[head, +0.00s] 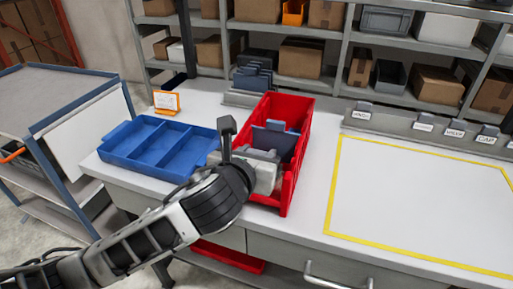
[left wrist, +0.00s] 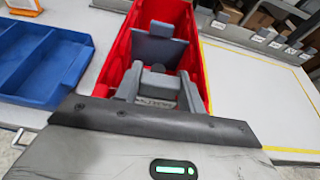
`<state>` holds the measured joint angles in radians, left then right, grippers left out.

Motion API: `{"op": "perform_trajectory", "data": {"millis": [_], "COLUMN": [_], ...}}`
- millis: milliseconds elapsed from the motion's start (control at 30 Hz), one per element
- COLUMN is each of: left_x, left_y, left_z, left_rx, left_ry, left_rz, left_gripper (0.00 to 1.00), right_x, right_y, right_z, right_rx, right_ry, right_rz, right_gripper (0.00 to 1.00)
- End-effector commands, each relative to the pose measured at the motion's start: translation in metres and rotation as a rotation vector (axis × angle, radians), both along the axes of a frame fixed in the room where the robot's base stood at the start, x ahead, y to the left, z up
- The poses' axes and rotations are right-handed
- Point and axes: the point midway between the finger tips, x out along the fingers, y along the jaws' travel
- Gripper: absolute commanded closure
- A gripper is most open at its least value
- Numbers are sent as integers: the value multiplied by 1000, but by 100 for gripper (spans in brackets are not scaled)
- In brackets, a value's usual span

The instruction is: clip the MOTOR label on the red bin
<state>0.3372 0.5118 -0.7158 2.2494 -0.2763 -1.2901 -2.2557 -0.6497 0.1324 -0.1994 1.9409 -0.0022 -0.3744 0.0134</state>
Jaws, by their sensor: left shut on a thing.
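The red bin (head: 295,150) stands on the white table with its long side running away from me; it also shows in the left wrist view (left wrist: 196,60). My left gripper (head: 262,158) is at the near end of the bin. In the left wrist view its grey fingers (left wrist: 156,85) are closed over the bin's near end. They are shut on a small label clip, mostly hidden by the fingers; faint lettering is too blurred to read. I cannot tell whether the clip touches the bin's rim. A blue-grey divider (left wrist: 160,46) stands inside the bin beyond the fingers. My right gripper is not in view.
A blue compartment tray (head: 150,143) lies left of the bin. A grey rail (head: 395,124) with several labels, HINGE and CAP among them, stands at the back right, with a gap after HINGE. A yellow-outlined area (head: 420,200) is clear. Dark plates (head: 252,77) stand behind the bin.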

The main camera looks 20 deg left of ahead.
Motion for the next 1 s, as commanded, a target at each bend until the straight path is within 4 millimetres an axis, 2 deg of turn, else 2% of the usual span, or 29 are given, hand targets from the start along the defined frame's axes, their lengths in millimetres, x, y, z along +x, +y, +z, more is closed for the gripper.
{"op": "perform_trajectory", "data": {"millis": [433, 467, 500, 533, 833, 1000], "left_x": [0, 0, 0, 0, 0, -6], "left_y": [0, 0, 0, 0, 0, -3], "left_z": [-4, -4, -4, -4, -3, 4], "left_rx": [0, 0, 0, 0, 0, 0], "left_ry": [0, 0, 0, 0, 0, -2], "left_rz": [0, 0, 0, 0, -1, -9], "left_gripper": [82, 52, 41, 35, 35, 35], "right_x": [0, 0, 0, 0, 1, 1], "right_y": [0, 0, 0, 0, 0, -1], "right_z": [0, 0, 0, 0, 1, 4], "right_rx": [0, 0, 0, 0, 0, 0], "right_ry": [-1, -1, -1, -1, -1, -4], "right_rz": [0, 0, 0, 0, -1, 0], "right_gripper": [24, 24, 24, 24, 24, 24]}}
